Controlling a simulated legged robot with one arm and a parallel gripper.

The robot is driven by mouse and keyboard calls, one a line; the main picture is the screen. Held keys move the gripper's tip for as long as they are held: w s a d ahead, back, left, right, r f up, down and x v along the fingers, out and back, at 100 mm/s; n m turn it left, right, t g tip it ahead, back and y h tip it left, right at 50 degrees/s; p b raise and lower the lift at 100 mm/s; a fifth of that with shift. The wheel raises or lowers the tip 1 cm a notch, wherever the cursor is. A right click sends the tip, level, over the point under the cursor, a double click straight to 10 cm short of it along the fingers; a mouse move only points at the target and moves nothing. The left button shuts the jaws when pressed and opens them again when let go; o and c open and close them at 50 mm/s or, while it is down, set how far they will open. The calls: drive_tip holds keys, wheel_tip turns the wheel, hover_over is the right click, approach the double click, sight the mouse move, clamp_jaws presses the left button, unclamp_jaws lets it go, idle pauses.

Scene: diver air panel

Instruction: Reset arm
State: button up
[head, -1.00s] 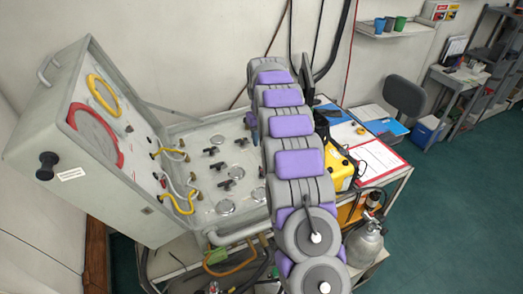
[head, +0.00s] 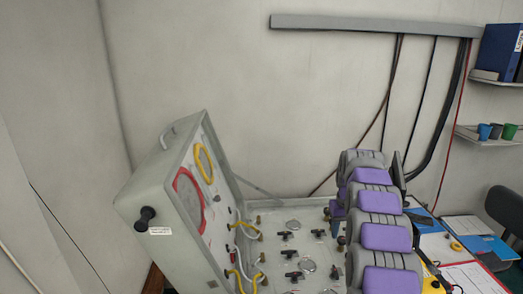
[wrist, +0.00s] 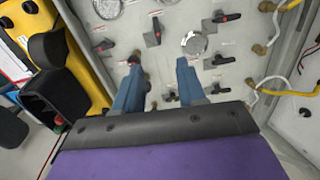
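The diver air panel (head: 165,205) is an open grey case. Its lid stands up at the left with a red ring and a yellow ring. Its flat face (head: 272,221) carries several black valve handles, round gauges and brass fittings. My arm reaches over the right side of the panel in the head view. In the wrist view my gripper (wrist: 158,80) has two blue fingers pointing at the panel face, with a clear gap between them. Nothing shows between the fingers. A black valve handle (wrist: 135,58) lies just beyond the left fingertip; I cannot tell whether they touch.
A yellow device (wrist: 50,50) stands beside the panel. Papers and a clipboard (head: 472,278) lie on the table to the right. Cables hang down the back wall.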

drive_tip(key=s+a+r+b, duration=0.1)
drive_tip(key=s+a+b, duration=0.1)
drive_tip(key=s+a, duration=0.35)
drive_tip(key=s+a+r+g+b, duration=0.1)
drive_tip(key=s+a+r, duration=0.15)
drive_tip(key=s, duration=0.65)
drive_tip(key=s+a+r+b, duration=0.1)
drive_tip(key=s+a+b, duration=0.1)
drive_tip(key=s+a, duration=0.45)
drive_tip(key=s+a+f+b, duration=0.1)
drive_tip(key=s+f, duration=0.2)
drive_tip(key=s, duration=0.6)
drive_tip(key=s+a+f+b, duration=0.1)
drive_tip(key=s+f, duration=0.2)
drive_tip(key=s, duration=0.6)
drive_tip(key=s+a+f+b, duration=0.1)
drive_tip(key=s+f, duration=0.2)
drive_tip(key=s, duration=0.6)
drive_tip(key=shift+s+f+n+g, duration=0.25)
drive_tip(key=shift+s+n+g, duration=0.05)
drive_tip(key=shift+s+g, duration=0.1)
